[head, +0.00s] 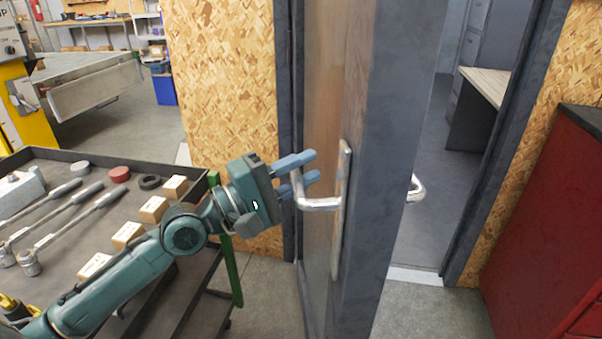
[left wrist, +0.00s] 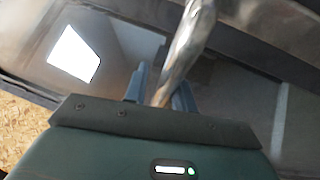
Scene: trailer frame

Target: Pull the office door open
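The office door (head: 389,130) stands ajar, swung out from its dark frame, with the room behind it showing through the gap on the right. A silver lever handle (head: 322,205) sticks out from a long plate on the door's near face. A second handle (head: 416,188) shows on the other face. My left gripper (head: 306,172) is at the lever's free end, with its blue fingers on either side of it. In the left wrist view the lever (left wrist: 183,50) runs between the two fingers (left wrist: 160,90). Whether the fingers press on it is hard to tell. My right gripper is out of view.
A tool cart (head: 62,154) with wrenches and small boxes stands at the left, close under my left arm. A red cabinet (head: 545,220) stands at the right. Grey floor (head: 430,312) is clear in front of the doorway. A desk (head: 487,85) is inside the office.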

